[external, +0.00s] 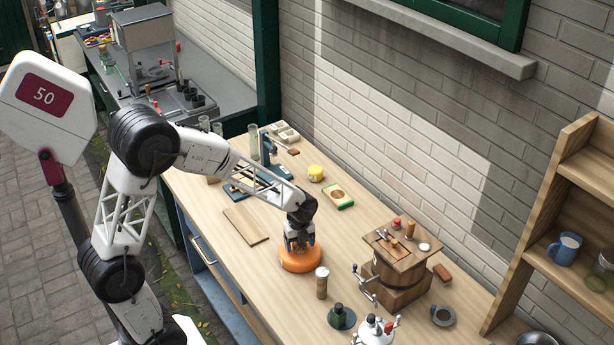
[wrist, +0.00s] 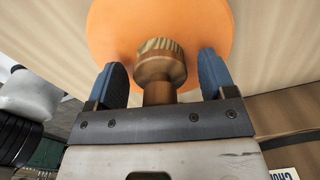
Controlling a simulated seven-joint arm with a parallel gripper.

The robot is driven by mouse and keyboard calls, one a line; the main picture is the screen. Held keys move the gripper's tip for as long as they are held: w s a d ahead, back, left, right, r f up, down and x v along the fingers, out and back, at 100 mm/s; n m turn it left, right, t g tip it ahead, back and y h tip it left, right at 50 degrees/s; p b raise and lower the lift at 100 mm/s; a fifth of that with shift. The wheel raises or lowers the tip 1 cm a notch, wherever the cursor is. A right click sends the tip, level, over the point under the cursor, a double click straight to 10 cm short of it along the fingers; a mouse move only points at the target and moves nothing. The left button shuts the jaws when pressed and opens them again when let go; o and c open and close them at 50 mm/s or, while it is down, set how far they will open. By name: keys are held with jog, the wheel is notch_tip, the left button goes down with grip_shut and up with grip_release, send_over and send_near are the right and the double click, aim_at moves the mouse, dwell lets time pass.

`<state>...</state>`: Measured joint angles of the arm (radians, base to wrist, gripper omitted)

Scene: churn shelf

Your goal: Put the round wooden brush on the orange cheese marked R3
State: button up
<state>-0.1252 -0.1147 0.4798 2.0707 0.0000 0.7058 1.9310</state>
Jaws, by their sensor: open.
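The orange cheese (external: 300,262) lies on the wooden bench, and its round face (wrist: 205,25) fills the top middle of the wrist view. My gripper (external: 299,243) is low over it, pointing down. In the wrist view my gripper (wrist: 163,75) is open, with one blue finger on each side of the round wooden brush (wrist: 161,66). Small gaps show between the brush and both fingers. The brush appears to stand on the cheese, but its contact is hard to see. In the external view the brush is hidden by the gripper. No R3 mark is readable.
A wooden cylinder (external: 321,283) stands close to the right of the cheese. A flat board (external: 246,224) lies to the left. Bare bench lies in front of the cheese.

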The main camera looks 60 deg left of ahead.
jog(key=shift+r, duration=0.15)
notch_tip(320, 180, up, 12)
dwell(0.6)
dwell(0.4)
jog(key=shift+s+d+r, duration=0.1)
jog(key=shift+s+r, duration=0.05)
jog(key=s+d+r+n+t, duration=0.1)
jog(key=s+d+r+n, duration=0.1)
jog(key=s+n, duration=0.4)
jog(key=s+d+r+n, duration=0.3)
jog(key=s+n, duration=0.4)
jog(key=s, duration=0.4)
jog(key=s+d+r+n+t, duration=0.1)
jog(key=s+d+r+n, duration=0.1)
jog(key=s+n, duration=0.5)
jog(key=s, duration=0.2)
jog(key=shift+s+d+r+t, duration=0.15)
jog(key=shift+s+r+t, duration=0.15)
jog(key=shift+s, duration=0.05)
